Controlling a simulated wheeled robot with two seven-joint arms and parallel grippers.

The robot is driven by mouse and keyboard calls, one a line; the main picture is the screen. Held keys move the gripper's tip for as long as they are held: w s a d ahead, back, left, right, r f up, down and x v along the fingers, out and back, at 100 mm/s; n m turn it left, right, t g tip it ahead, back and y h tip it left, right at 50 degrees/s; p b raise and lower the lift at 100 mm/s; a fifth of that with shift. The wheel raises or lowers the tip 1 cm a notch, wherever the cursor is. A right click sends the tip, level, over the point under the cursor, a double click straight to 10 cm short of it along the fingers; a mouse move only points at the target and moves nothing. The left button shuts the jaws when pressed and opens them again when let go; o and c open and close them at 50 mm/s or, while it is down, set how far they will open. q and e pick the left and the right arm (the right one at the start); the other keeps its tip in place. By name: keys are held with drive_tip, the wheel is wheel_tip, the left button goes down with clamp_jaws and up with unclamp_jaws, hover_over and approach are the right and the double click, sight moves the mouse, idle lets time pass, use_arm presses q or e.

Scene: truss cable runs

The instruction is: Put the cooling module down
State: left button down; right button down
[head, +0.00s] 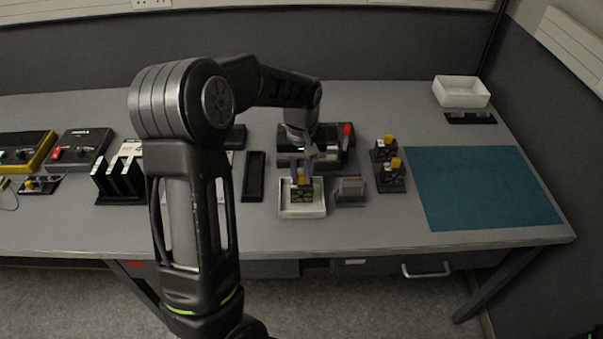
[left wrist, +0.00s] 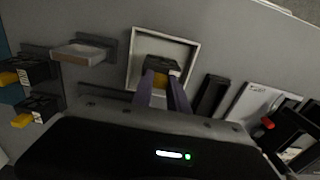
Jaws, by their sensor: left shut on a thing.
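The cooling module (head: 302,195) is a small dark block with a yellow top. My left gripper (head: 301,176) is shut on it, with its purple fingers pointing down at the white square tray (head: 303,213). The module is inside the tray's outline, but I cannot tell whether it touches the floor of the tray. In the left wrist view the module (left wrist: 161,66) shows between the fingers (left wrist: 162,84), within the rim of the tray (left wrist: 197,50). My right gripper is not in view.
Two similar yellow-topped modules (head: 391,175) stand right of the tray, beside a grey finned block (head: 351,188). A dark machine with a red part (head: 347,130) is behind. A teal mat (head: 482,188) lies clear at right. A white bin (head: 461,91) stands at the back right.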

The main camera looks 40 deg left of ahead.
use_arm(q)
drive_tip(key=shift+f, duration=0.1)
drive_tip(key=shift+f+b, duration=0.25)
drive_tip(key=shift+b, duration=0.05)
drive_tip(key=c, duration=1.3)
unclamp_jaws()
drive_tip(key=shift+r, duration=0.2)
drive_tip(key=shift+r+p, duration=0.25)
drive_tip(key=shift+p, duration=0.15)
wheel_tip(320, 180, up, 12)
drive_tip(key=b, duration=0.1)
drive_tip(key=shift+f, duration=0.15)
